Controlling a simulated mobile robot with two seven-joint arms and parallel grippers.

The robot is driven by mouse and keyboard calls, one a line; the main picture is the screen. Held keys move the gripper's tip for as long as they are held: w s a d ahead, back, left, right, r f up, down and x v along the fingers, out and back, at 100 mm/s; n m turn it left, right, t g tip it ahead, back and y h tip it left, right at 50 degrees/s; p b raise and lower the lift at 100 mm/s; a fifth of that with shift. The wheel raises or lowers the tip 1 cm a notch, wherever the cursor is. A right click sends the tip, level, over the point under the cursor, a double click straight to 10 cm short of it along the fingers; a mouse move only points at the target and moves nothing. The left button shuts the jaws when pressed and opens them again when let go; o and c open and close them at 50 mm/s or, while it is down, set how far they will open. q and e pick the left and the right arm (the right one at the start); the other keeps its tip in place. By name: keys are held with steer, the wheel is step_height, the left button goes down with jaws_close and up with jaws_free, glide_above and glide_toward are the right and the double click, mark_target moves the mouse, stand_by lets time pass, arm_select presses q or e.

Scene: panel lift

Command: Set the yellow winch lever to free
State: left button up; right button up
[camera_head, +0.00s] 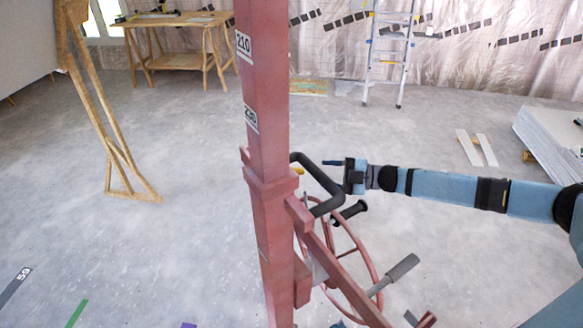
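The red panel lift mast (268,145) stands upright in the middle of the view. A small yellow piece (298,171) shows at the right edge of the mast's collar; I cannot tell if it is the winch lever. The red winch wheel (375,270) sits low on the right of the mast, partly hidden by the red frame. A grey crank grip (402,268) sticks out beside it. My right gripper (332,163) points left, just above the dark bent handle bar (322,177); its fingers are seen edge-on. My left gripper is out of view.
A wooden workbench (175,60) and a stepladder (388,55) stand far back. Stacked panels (550,140) lie at the right, and a wooden prop (110,120) stands left. The floor left of the mast is mostly clear.

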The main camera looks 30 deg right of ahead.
mark_target(298, 171)
steer(key=p+x, duration=0.1)
steer(key=x, duration=0.7)
steer(key=shift+w+a, duration=0.1)
steer(key=shift+a, duration=0.1)
steer(key=shift+w+a, duration=0.45)
steer(key=shift+a, duration=0.1)
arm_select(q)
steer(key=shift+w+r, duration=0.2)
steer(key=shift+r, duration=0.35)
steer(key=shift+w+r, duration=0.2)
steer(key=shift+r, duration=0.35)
arm_select(e)
steer(key=shift+f, duration=0.1)
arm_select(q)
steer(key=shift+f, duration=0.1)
arm_select(e)
steer(key=shift+c, duration=0.5)
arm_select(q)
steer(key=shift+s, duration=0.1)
arm_select(e)
jaws_close()
